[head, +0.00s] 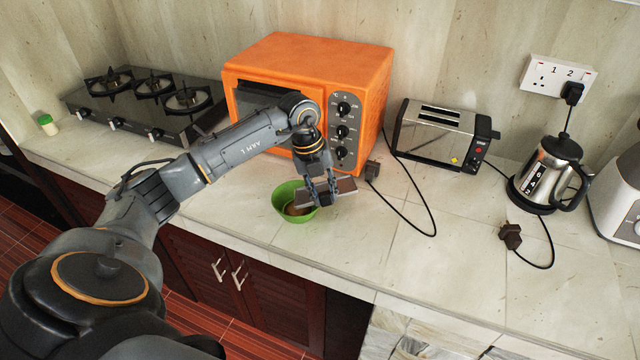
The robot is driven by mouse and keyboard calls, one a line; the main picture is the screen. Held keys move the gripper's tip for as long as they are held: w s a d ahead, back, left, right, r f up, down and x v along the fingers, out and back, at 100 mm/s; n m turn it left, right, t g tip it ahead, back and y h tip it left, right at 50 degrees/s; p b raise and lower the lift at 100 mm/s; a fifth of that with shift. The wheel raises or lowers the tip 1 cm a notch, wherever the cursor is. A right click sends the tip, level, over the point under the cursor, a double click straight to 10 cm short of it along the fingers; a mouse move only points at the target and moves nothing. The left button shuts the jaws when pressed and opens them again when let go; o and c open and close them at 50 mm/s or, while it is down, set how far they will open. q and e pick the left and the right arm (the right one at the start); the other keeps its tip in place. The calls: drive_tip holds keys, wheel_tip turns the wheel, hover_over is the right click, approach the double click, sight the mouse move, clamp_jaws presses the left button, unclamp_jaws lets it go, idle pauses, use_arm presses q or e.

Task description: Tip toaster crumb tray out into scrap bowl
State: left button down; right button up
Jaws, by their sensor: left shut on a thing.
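My left gripper (322,192) is over the counter in front of the orange oven. It is shut on the crumb tray (342,187), a flat dark-grey piece that sticks out to the right of the fingers. The green scrap bowl (283,204) stands on the counter just below and to the left of the gripper. Something brown lies inside the bowl, partly hidden by the gripper and tray. The silver and black toaster (436,138) stands upright farther back on the right. My right gripper is not in view.
The orange oven (300,62) stands close behind the gripper. A gas hob (150,103) is at the left. A kettle (547,172), cables and loose plugs (511,236) lie to the right. The counter in front of the toaster is mostly clear.

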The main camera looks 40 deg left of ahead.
use_arm(q)
drive_tip(key=d+y, duration=0.1)
drive_tip(key=d+t+y, duration=0.1)
drive_tip(key=y, duration=0.1)
drive_tip(key=s+d+y, duration=0.1)
drive_tip(key=y, duration=0.1)
drive_tip(key=shift+d+r+m+t, duration=0.2)
drive_tip(key=shift+r+m+t, duration=0.1)
drive_tip(key=shift+r+t, duration=0.1)
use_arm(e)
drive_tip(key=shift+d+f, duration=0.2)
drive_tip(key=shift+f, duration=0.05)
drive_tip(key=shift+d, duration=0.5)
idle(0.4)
